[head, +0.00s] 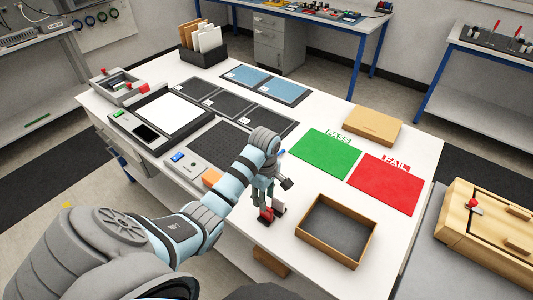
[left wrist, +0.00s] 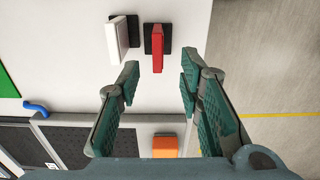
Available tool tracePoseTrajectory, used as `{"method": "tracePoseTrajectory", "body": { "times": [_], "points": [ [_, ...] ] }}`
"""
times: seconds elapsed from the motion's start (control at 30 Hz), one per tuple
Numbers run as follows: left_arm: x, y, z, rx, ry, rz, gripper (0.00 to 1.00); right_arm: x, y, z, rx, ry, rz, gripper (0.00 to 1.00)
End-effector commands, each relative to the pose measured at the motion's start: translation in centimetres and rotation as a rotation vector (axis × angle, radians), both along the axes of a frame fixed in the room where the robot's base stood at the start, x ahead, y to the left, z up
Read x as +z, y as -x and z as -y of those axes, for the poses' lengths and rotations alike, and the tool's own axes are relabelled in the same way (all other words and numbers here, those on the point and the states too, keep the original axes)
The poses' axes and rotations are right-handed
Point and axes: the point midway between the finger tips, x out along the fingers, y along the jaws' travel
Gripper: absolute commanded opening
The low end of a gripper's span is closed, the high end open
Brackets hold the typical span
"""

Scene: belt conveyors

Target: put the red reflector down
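The red reflector (head: 265,216) stands upright on a small dark base on the white table, in front of my left gripper. In the left wrist view the red reflector (left wrist: 157,48) lies just beyond the fingertips, with a clear gap to both fingers. A white reflector (left wrist: 117,39) on a similar dark base stands beside it; in the head view this white piece (head: 279,209) is partly hidden by the gripper. My left gripper (head: 272,194) is open and empty; its spread fingers (left wrist: 160,78) show in the left wrist view. My right gripper is not in view.
An open brown tray (head: 303,232) stands right of the reflectors. A green PASS mat (head: 325,153) and a red FAIL mat (head: 387,183) lie behind it, near a cardboard box (head: 374,125). An orange block (left wrist: 165,147) lies near the dark mats.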

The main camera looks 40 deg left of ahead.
Motion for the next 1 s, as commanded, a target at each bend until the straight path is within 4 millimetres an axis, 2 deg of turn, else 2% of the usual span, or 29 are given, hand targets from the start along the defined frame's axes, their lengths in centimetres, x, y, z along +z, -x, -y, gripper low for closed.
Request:
{"method": "tracePoseTrajectory", "body": {
  "times": [0.03,0.1,0.27,0.43,0.53,0.7,0.77,0.9,1.0],
  "points": [
    [-1.4,0.1,0.0,0.001,0.001,-0.003,0.33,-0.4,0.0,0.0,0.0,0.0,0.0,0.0],
    [-2.9,0.0,0.0,-0.001,0.0,-0.001,0.33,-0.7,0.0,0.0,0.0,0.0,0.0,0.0],
    [-4.9,-0.1,0.1,-0.002,0.0,0.0,0.33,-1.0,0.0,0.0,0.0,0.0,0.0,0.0],
    [-8.3,-0.2,0.3,-0.003,0.0,-0.001,0.33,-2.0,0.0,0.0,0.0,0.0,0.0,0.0],
    [-9.2,-0.2,0.3,-0.004,-0.001,0.001,0.33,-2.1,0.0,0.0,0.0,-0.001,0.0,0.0],
    [-9.1,-0.3,0.2,-0.004,-0.001,0.003,0.33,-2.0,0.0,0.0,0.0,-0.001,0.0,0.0],
    [-9.1,-0.3,0.2,-0.004,-0.002,0.003,0.25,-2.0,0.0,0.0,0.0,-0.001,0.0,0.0],
    [-9.0,-0.3,0.2,-0.004,-0.002,0.003,0.03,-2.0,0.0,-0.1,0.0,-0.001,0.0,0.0],
    [-9.0,-0.3,0.2,-0.004,-0.002,0.003,0.0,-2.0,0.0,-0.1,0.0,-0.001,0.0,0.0]
  ]
}}
